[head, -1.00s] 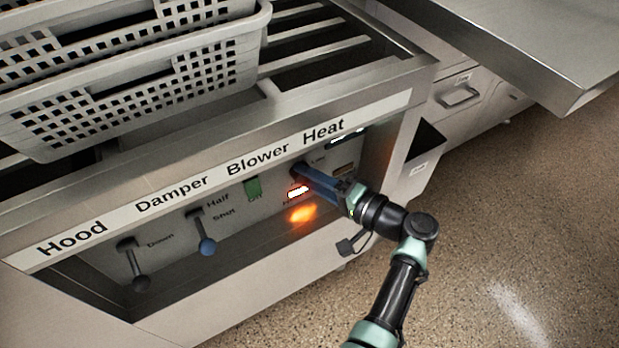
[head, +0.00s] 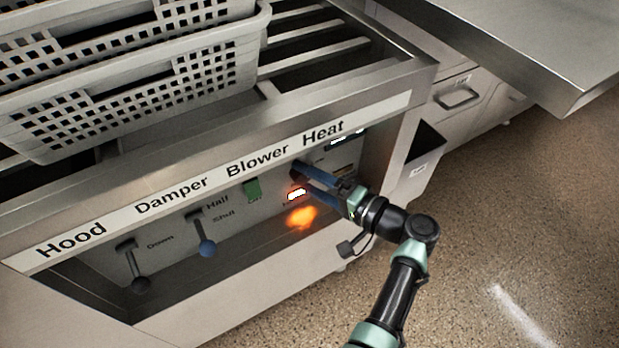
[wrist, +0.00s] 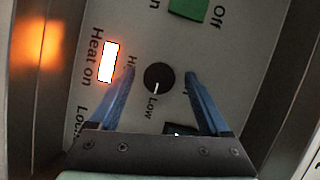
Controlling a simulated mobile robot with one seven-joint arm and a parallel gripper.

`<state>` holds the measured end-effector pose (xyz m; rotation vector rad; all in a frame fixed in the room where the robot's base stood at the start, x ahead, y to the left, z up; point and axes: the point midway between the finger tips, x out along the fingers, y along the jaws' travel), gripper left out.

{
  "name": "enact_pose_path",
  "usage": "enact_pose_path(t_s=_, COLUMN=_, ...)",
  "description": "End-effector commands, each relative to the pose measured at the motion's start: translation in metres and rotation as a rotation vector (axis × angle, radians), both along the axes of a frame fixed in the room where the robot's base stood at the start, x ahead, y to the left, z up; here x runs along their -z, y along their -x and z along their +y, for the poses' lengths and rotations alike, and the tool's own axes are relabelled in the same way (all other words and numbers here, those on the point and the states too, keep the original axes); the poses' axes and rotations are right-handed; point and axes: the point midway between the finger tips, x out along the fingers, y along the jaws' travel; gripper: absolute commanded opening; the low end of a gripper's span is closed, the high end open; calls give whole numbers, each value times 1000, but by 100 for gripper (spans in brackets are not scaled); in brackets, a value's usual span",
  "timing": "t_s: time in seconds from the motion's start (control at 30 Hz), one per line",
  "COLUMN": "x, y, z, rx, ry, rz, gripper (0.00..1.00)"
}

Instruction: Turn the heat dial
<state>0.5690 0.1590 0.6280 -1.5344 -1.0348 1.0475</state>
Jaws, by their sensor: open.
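The heat dial is a small round black knob (wrist: 158,78) with a white pointer line, centred in the wrist view on the grey control panel. Its pointer is aimed at the "Low" label. My gripper (wrist: 160,76) is open, with one blue finger on each side of the dial. Small gaps show between the fingers and the knob, and it looks not gripped. In the head view my gripper (head: 299,170) reaches into the panel recess under the "Heat" label, and its fingers largely hide the dial there.
A lit "Heat on" lamp (wrist: 109,62) glows beside the dial. The green blower switch (head: 252,188) is to the left, then the blue-knobbed damper lever (head: 207,247) and the dark hood lever (head: 140,284). Perforated baskets (head: 150,90) stand on top. The recess edges surround the panel.

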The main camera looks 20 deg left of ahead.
Motion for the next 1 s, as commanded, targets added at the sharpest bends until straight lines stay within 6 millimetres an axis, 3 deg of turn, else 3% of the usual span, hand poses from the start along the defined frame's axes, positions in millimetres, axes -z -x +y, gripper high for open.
enact_pose_path(t_s=0.17, x=-5, y=5, z=-22, rx=5, ry=0, rz=-1, gripper=81)
enact_pose_path(t_s=0.6, x=-15, y=29, z=-107, rx=4, ry=0, rz=1, gripper=81)
enact_pose_path(t_s=0.8, x=-17, y=34, z=-122, rx=2, ry=-1, rz=1, gripper=81)
enact_pose_path(t_s=1.0, x=-16, y=35, z=-123, rx=1, ry=0, rz=1, gripper=81)
